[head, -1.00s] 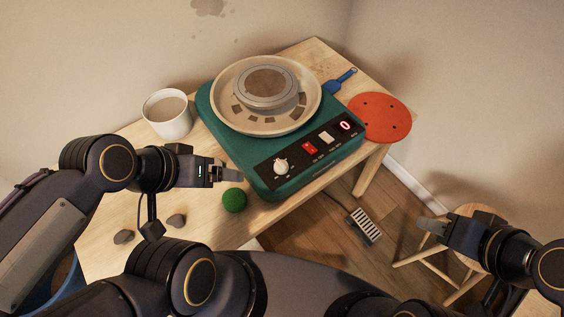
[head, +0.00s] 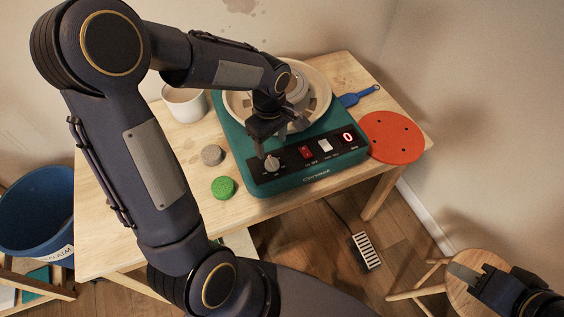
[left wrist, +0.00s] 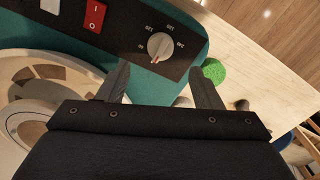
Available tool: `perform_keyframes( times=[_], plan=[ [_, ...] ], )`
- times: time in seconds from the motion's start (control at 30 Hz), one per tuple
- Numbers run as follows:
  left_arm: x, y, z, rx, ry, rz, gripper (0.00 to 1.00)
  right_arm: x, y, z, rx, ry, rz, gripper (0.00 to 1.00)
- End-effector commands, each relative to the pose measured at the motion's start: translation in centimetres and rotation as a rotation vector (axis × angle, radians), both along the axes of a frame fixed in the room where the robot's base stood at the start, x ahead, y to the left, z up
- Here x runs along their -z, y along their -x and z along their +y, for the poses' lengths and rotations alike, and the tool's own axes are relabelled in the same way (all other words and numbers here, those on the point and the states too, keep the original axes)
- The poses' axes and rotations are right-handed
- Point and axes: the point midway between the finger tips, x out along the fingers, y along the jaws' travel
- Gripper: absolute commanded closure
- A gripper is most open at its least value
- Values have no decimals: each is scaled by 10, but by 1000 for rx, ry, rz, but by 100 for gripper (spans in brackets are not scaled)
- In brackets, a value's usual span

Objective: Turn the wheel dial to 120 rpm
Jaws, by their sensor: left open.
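The wheel dial (head: 272,163) is a pale round knob on the black control panel of the green pottery wheel (head: 310,183). In the left wrist view the dial (left wrist: 160,46) has a raised grip bar and a red mark at its lower edge, with small labels around it. My left gripper (head: 280,138) is open and empty, above the panel and close to the dial. In the left wrist view the dial lies just beyond my fingertips (left wrist: 163,72), between their lines, apart from both. The red display (head: 347,137) reads 0. My right gripper (head: 463,273) is at lower right, over the stool, away from the wheel.
A red rocker switch (head: 306,152) and a white switch (head: 325,145) share the panel. A green sponge (head: 223,188), a grey lump (head: 212,155) and a white cup (head: 185,102) stand left of the wheel. A red disc (head: 391,137) lies at right. A pedal (head: 366,251) is on the floor.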

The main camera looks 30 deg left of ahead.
Motion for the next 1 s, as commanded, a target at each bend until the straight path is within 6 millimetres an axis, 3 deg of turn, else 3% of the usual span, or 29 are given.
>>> perform_keyframes(
  times=[0.5, 0.87, 1.0],
  plan=[
    [70, 0, 0, -5, -1, 5, 41, 0, 0, 0, 0, 0, 0, 64],
    [77, 0, 0, -5, 0, 2, 41, 0, 0, 0, 0, 0, 0, 64],
    [76, 0, 0, -4, 1, 1, 58, 0, 0, 0, 0, 0, 0, 64]
  ],
)
